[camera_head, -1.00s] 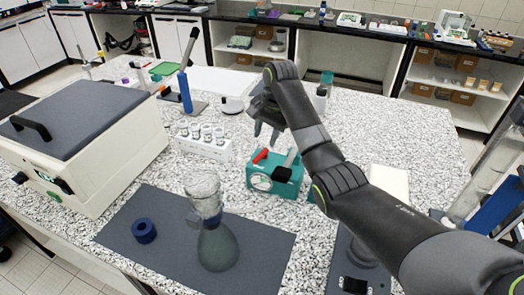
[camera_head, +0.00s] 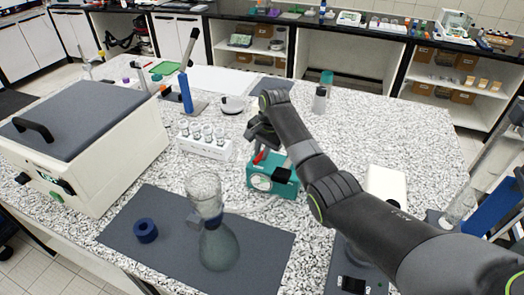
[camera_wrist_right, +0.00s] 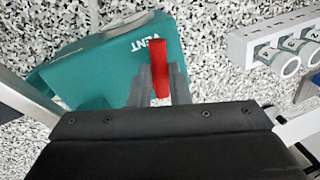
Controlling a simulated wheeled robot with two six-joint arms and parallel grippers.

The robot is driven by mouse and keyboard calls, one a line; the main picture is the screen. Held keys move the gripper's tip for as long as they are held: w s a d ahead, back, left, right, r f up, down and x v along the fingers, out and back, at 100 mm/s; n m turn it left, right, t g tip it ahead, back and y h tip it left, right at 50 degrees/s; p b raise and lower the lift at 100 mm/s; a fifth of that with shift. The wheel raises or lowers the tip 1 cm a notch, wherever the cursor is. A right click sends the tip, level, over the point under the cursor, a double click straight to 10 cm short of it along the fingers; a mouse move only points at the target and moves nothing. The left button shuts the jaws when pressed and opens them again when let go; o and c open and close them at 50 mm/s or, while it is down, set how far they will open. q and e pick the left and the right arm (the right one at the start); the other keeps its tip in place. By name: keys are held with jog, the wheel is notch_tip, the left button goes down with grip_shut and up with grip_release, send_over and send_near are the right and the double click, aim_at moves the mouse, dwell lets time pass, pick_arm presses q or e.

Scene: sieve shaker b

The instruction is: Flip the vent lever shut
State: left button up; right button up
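The teal vent box (camera_head: 262,181) with a round dial stands on the bench in the head view. It also shows in the wrist view with the word VENT on it (camera_wrist_right: 110,60). Its red vent lever (camera_head: 258,158) sticks up at the top. In the right wrist view the lever (camera_wrist_right: 159,68) sits between the two grey fingers of my right gripper (camera_wrist_right: 159,82). The fingers lie close against both sides of it, and the gripper looks shut on it. In the head view my right gripper (camera_head: 262,143) is right above the box. My left gripper is not in view.
A white rack with glass cups (camera_head: 204,146) stands left of the box. A flask with a jar on top (camera_head: 217,243) and a blue ring (camera_head: 145,231) are on a dark mat (camera_head: 170,212). A large white machine (camera_head: 110,150) fills the left.

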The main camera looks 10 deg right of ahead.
grip_shut()
jog(key=shift+r+n+p, duration=0.15)
jog(key=shift+n+p, duration=0.15)
jog(key=shift+p, duration=0.25)
jog(key=shift+d+n+p, duration=0.1)
jog(key=shift+n+p, duration=0.2)
jog(key=shift+p, duration=0.05)
jog(key=shift+d+n+p, duration=0.1)
jog(key=shift+n+p, duration=0.25)
jog(key=shift+n, duration=0.35)
jog(key=o, duration=0.6)
grip_release()
